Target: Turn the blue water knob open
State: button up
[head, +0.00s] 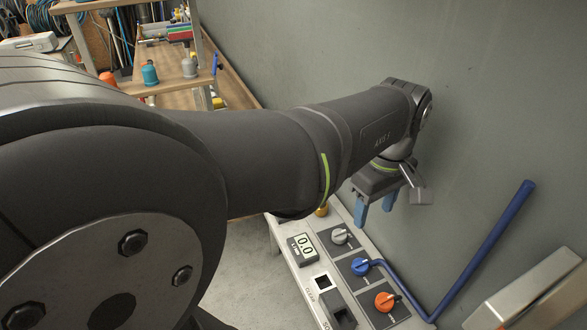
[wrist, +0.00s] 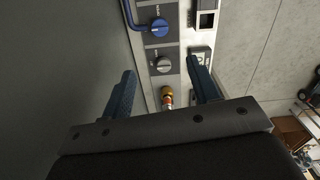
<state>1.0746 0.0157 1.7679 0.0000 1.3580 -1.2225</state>
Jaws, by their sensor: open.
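The blue knob (head: 360,267) sits on a dark square plate on the narrow panel, between a grey knob (head: 340,236) and an orange knob (head: 384,301). In the wrist view the blue knob (wrist: 159,27) is at the top, beyond the grey knob (wrist: 164,65). My gripper (head: 375,208) hangs above the far end of the panel, apart from the blue knob. Its two blue fingers are open and empty, and they also show in the wrist view (wrist: 164,92). A brass fitting (wrist: 167,97) lies below, between the fingers in that view.
A blue pipe (head: 485,250) runs from beside the blue knob and rises along the wall at right. A display reading 0.0 (head: 302,248) and a dark box (head: 340,311) are on the panel's left side. A grey wall (head: 500,100) stands close behind.

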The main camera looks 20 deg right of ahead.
aim_at(361, 262)
jog(key=shift+n, duration=0.3)
notch_tip(361, 262, down, 18)
jog(key=shift+r, duration=0.25)
jog(key=shift+c, duration=0.3)
jog(key=c, duration=0.9)
